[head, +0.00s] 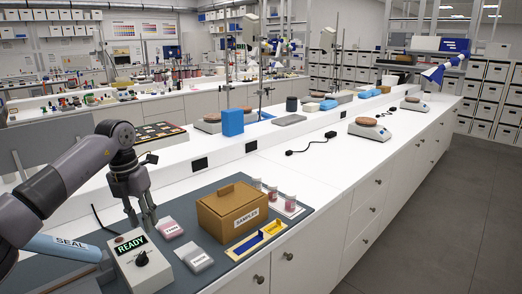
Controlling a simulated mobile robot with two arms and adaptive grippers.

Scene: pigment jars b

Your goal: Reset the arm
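My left arm (75,175) comes in from the left and reaches over the near end of the bench. My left gripper (142,219) points down above the dark mat (110,208), behind the READY box and left of the pink-labelled packet. Its fingers look apart, with nothing seen between them. My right gripper is not in view.
A READY box (143,262) with a knob stands in front of the gripper. Two packets, pink (170,228) and white (194,257), lie beside it. A brown SAMPLES box (233,213), a yellow-and-blue tray (257,240) and jars (290,202) stand right. A SEAL cylinder (62,248) lies left.

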